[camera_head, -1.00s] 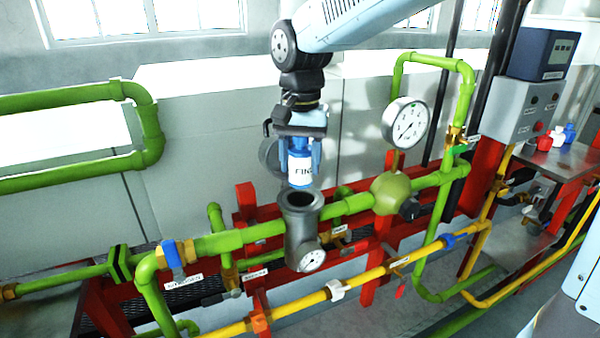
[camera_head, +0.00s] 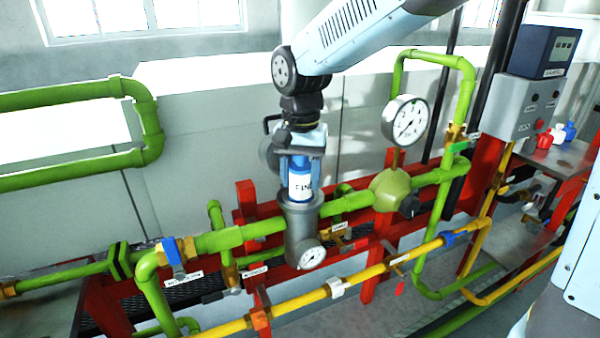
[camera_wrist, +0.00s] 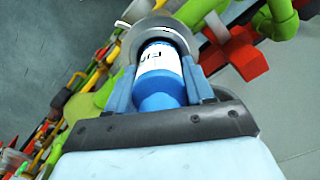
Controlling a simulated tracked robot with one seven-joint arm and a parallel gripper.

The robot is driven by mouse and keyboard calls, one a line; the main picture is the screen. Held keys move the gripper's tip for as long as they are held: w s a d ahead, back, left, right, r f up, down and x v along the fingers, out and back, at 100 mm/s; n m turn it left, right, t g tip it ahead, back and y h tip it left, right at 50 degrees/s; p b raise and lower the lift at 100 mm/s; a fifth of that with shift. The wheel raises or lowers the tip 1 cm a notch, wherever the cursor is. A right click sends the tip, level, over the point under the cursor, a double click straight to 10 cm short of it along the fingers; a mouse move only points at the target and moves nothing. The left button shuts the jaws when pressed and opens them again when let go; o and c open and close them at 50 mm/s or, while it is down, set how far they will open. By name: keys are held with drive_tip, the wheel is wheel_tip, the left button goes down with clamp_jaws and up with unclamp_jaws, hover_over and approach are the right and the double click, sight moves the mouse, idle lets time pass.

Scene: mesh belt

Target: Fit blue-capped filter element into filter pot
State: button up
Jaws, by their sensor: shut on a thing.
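The filter element, with a white label and a blue cap, (camera_head: 300,184) is upright in my gripper (camera_head: 300,168), its lower end at the mouth of the grey filter pot (camera_head: 303,228). The pot's rim hides that lower end, so how deep it sits is not clear. In the wrist view the blue cap (camera_wrist: 159,92) is between the two blue fingers of my gripper (camera_wrist: 160,82), which is shut on it. The pot's grey rim (camera_wrist: 160,24) curves round the far end of the element.
The green pipe (camera_head: 220,240) runs either side of the pot. A large dial gauge (camera_head: 406,121) and green valve body (camera_head: 391,189) stand to the right. A yellow pipe (camera_head: 370,272) passes in front. Red and blue bottles (camera_head: 558,133) stand on the shelf at right.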

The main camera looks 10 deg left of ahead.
drive_tip(key=o, duration=1.2)
drive_tip(key=shift+o, duration=0.2)
drive_tip(key=shift+r, duration=0.1)
wheel_tip(320, 180, up, 13)
drive_tip(key=shift+w+r, duration=0.1)
drive_tip(key=shift+d, duration=0.1)
drive_tip(key=s+d+f+t, duration=0.1)
drive_tip(key=s+d+t, duration=0.25)
drive_tip(key=d, duration=1.55)
drive_tip(key=s+d+f+t, duration=0.1)
drive_tip(key=s+d+f, duration=0.1)
drive_tip(key=s+d, duration=0.2)
drive_tip(key=s+d+f+t, duration=0.1)
drive_tip(key=s+d+f, duration=0.2)
drive_tip(key=d, duration=0.4)
drive_tip(key=shift+s+d+f, duration=0.15)
drive_tip(key=shift+s+f, duration=0.15)
drive_tip(key=shift+s, duration=0.1)
